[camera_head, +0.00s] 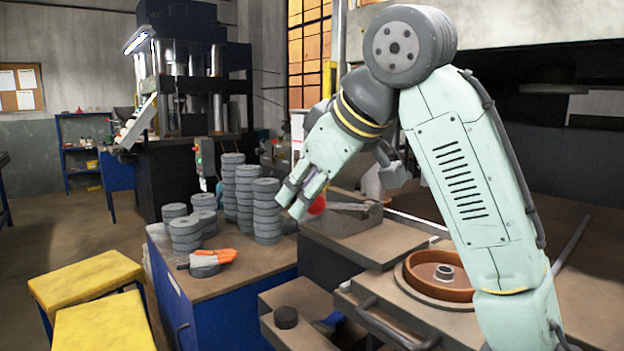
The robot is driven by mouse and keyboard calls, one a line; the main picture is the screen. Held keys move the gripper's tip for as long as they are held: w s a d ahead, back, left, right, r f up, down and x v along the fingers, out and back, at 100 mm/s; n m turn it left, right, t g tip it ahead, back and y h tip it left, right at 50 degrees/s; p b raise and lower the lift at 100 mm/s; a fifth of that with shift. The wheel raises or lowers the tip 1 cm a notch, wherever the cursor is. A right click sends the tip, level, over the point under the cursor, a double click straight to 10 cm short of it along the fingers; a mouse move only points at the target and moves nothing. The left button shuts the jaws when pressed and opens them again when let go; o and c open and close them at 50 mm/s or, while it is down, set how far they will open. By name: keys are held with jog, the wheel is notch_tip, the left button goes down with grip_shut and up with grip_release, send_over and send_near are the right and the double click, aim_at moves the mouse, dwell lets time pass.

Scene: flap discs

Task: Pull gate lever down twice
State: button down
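A red ball knob (317,205) shows just right of my gripper's fingers, partly covered by them. It looks like the end of a lever, but its shaft is hard to make out. A flat grey metal bar (347,207) lies to its right on the machine; I cannot tell whether it joins the knob. My gripper (289,205) points down and to the left, with its two fingers apart and nothing visible between them. I cannot tell whether a finger touches the knob.
Stacks of grey discs (266,212) stand on the blue bench (232,278) close behind and left of my gripper. Yellow stools (88,279) stand at lower left.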

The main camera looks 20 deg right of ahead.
jog(key=c, duration=2.3)
grip_release()
jog(key=shift+w+d, duration=0.25)
jog(key=shift+d, duration=0.75)
jog(key=o, duration=0.5)
jog(key=shift+w+d+r+p, duration=0.35)
jog(key=shift+r+p, duration=0.25)
jog(key=shift+p, duration=0.35)
jog(key=shift+o, duration=1.4)
jog(key=shift+s+d+r, duration=0.1)
jog(key=shift+d+r, duration=0.05)
jog(key=shift+r, duration=0.2)
jog(key=shift+c, duration=0.2)
jog(key=shift+r+p, duration=0.25)
jog(key=shift+p, duration=0.1)
jog(key=d+r, duration=0.2)
jog(key=r, duration=0.1)
jog(key=shift+p, duration=0.3)
grip_shut()
jog(key=shift+w+a+r, duration=0.2)
jog(key=shift+a+r, duration=0.1)
jog(key=shift+r, duration=0.2)
jog(key=shift+a, duration=0.1)
